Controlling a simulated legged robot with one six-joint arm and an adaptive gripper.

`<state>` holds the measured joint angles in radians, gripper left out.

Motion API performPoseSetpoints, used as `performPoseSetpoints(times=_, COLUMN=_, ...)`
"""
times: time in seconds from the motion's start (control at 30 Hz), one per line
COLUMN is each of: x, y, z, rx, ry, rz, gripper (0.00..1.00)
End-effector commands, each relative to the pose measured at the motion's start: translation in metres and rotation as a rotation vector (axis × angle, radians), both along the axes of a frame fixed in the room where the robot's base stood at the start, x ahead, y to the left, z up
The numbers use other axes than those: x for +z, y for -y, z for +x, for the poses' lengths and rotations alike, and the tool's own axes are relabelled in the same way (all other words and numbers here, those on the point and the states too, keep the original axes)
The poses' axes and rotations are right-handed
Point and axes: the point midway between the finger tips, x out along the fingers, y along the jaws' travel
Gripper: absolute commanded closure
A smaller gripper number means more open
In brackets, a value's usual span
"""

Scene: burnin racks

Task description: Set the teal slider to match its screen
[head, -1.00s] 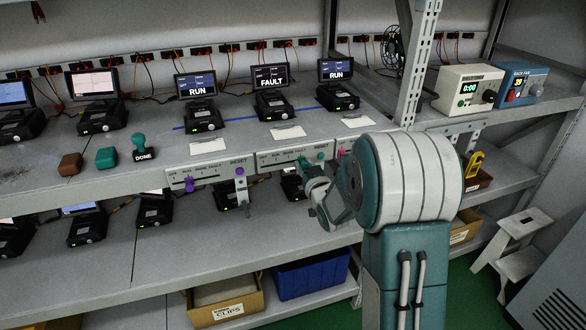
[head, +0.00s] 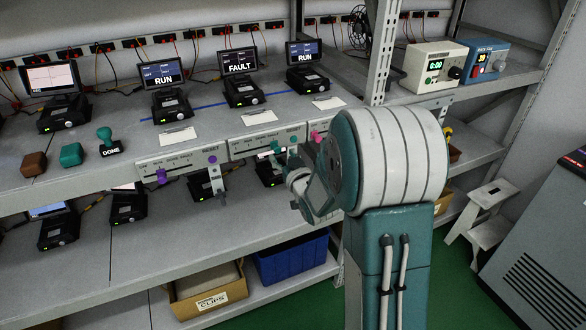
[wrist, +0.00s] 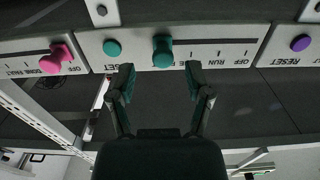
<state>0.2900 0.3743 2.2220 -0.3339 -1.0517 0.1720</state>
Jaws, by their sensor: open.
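The teal slider knob (wrist: 162,50) sticks out of the middle control panel (head: 238,147), and its labels appear upside down in the wrist view. The knob stands left of RUN there, toward the RESET end, covering the marking behind it. A round teal reset button (wrist: 112,48) is beside it. The screen (head: 238,62) above the middle panel reads FAULT. My gripper (wrist: 160,82) is open and empty, its fingertips on either side of the knob's line and just short of it.
A purple slider (head: 161,176) is on the left panel and a pink slider (wrist: 65,58) on the neighbouring one. The screens on either side read RUN. White cards lie on the shelf. Bins (head: 290,260) stand below, and a step stool (head: 482,215) is at right.

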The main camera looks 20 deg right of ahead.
Motion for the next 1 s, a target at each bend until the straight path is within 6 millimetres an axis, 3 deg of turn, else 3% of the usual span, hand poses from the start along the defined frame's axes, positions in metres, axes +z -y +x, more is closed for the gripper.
performPoseSetpoints(times=0.2, x=0.000, y=0.002, z=-0.047, rx=-0.003, ry=-0.001, rz=0.001, gripper=0.35)
performPoseSetpoints(times=0.4, x=-0.001, y=0.003, z=-0.075, rx=-0.002, ry=-0.002, rz=0.001, gripper=0.35)
performPoseSetpoints(times=1.0, x=-0.001, y=0.003, z=-0.082, rx=-0.001, ry=-0.003, rz=0.000, gripper=0.35)
